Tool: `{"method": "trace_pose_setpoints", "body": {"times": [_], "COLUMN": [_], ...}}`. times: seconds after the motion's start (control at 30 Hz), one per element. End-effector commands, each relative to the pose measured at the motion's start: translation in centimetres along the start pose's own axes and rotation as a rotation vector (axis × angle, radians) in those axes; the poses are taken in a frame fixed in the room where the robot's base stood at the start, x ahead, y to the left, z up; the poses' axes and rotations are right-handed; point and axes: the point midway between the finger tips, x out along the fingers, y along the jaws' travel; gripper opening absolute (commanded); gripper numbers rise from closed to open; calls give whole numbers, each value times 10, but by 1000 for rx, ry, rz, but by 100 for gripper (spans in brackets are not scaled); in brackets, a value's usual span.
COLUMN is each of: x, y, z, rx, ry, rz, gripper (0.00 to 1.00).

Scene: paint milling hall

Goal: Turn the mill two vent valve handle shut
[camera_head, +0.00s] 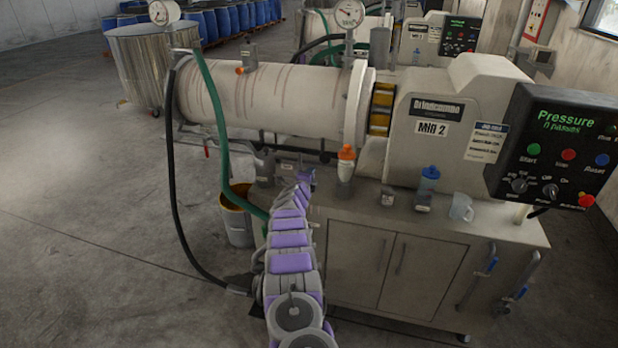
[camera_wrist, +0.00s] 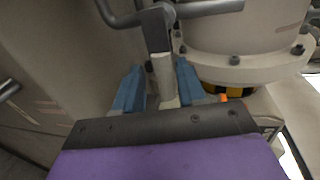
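The machine labelled Mill 2 (camera_head: 440,128) stands in the head view, with a pale cylinder (camera_head: 270,98) on its left. My arm reaches up to the bench top beneath the cylinder, and my gripper (camera_head: 304,180) is small and partly hidden at its end. In the wrist view my gripper (camera_wrist: 158,72) has two blue fingers set apart. A grey handle (camera_wrist: 152,18) with a crossbar is ahead of them; its stem runs down between the fingers, nearer the right one. I cannot tell whether either finger touches it, nor surely whether it is the vent valve handle.
An orange-capped bottle (camera_head: 346,165), a blue-capped bottle (camera_head: 428,181) and a clear jug (camera_head: 461,208) stand on the bench (camera_head: 420,222). A control panel (camera_head: 560,145) is at right. A black hose (camera_head: 172,190) and a yellow bucket (camera_head: 237,222) are left of my arm. The left floor is clear.

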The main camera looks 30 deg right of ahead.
Motion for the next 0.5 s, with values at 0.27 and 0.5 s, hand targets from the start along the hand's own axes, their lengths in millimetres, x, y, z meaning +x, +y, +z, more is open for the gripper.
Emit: {"method": "trace_pose_setpoints", "body": {"times": [0.27,0.5], "x": [-2,-11], "y": [-3,-5], "z": [2,4], "rx": [0,-2], "ry": [-3,-3], "rz": [-4,-6], "gripper": [40,40]}}
